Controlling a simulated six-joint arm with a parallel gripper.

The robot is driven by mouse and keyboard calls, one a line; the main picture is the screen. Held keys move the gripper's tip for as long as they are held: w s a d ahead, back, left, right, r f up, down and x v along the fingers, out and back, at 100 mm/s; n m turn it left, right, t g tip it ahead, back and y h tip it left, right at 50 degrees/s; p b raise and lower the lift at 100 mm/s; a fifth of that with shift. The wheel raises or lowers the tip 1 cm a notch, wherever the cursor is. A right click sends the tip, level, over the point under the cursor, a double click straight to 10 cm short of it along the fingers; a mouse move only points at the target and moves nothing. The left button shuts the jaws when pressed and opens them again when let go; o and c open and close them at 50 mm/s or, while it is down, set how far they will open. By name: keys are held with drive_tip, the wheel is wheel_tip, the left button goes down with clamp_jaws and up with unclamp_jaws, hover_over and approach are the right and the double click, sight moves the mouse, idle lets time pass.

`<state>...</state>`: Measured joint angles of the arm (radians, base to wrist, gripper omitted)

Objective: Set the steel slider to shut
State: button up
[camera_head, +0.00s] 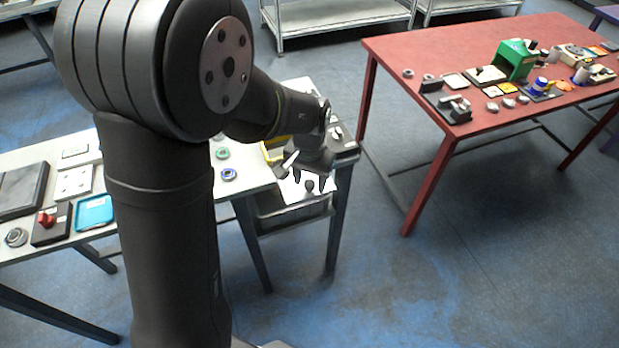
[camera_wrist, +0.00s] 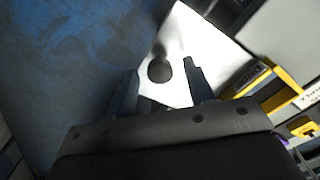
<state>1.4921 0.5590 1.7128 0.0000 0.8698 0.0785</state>
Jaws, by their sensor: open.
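I cannot tell for certain which piece is the steel slider. A dark round knob (camera_wrist: 159,70) stands on or over a white surface (camera_wrist: 207,45) in the wrist view. The same knob (camera_head: 309,186) shows small in the head view. My gripper (camera_head: 310,178) is open above the white surface (camera_head: 290,193) at the grey table's right end. In the wrist view its two fingers (camera_wrist: 159,75) stand apart with the knob between them in the picture. I cannot tell whether they touch it. A dark fixture with a silver part (camera_head: 341,142) sits just right of the gripper.
A yellow bin (camera_head: 272,150) stands left of my gripper; yellow edges (camera_wrist: 285,85) show at the wrist view's right. Blue and green rings (camera_head: 229,174) and a blue tray (camera_head: 94,212) lie further left. A red table (camera_head: 420,50) with many items stands apart, across open floor.

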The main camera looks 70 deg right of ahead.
clamp_jaws()
drive_tip(key=w+d, duration=0.6)
drive_tip(key=shift+r, duration=0.1)
unclamp_jaws()
idle(0.3)
wheel_tip(320, 180, up, 17)
drive_tip(key=shift+s+r, duration=0.15)
drive_tip(key=shift+r, duration=0.05)
drive_tip(key=shift+f, duration=0.15)
idle(0.7)
